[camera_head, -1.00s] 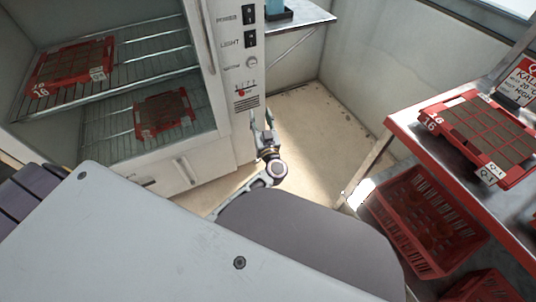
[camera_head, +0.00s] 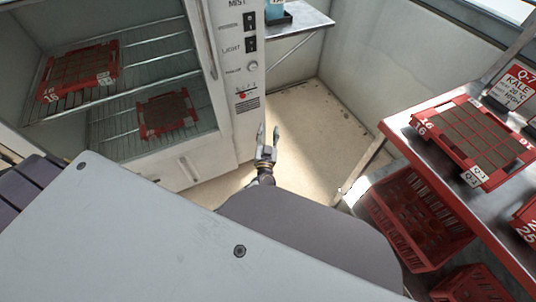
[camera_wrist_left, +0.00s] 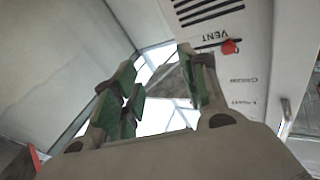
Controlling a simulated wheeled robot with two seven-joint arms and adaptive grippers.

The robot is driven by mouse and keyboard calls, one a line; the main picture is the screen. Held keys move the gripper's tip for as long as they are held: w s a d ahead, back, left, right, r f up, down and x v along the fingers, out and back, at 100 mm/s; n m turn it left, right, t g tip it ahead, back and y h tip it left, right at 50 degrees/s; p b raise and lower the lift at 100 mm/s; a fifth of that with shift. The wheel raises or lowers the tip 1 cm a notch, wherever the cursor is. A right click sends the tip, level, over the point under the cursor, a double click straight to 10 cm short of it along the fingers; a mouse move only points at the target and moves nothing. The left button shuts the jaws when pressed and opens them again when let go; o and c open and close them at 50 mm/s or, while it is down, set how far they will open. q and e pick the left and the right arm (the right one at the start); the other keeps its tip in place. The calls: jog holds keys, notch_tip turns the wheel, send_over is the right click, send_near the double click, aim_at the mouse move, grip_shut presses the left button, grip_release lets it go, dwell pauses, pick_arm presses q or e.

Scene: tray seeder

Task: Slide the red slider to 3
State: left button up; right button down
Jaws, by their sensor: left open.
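The red slider (camera_head: 242,95) is a small red knob near the left part of a short scale, low on the cabinet's white control panel (camera_head: 235,21). The scale's digits are too small to read. In the left wrist view the red slider (camera_wrist_left: 229,47) shows beside the word VENT, to the right of the fingers. My left gripper (camera_head: 268,133) is open and empty, below and to the right of the slider, apart from it. In the left wrist view its green-padded fingers (camera_wrist_left: 158,66) are spread with nothing between them. My right gripper is not in view.
Above the slider are a dial (camera_head: 253,67) and two black switches. The open cabinet holds red trays (camera_head: 78,72) on wire racks (camera_head: 110,80). A red-edged bench (camera_head: 436,160) with a seed tray (camera_head: 471,137) and crates (camera_head: 412,222) stands at right. The floor between is clear.

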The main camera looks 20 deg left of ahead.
pick_arm(q)
jog(key=s+d+f+m+g+h+p, duration=0.2)
jog(key=s+f+m+h+p, duration=0.1)
jog(key=f, duration=0.6)
jog(key=shift+s+f+h+p, duration=0.35)
jog(key=shift+s+h+p, duration=0.3)
jog(key=shift+s+h, duration=0.25)
jog(key=shift+w, duration=0.2)
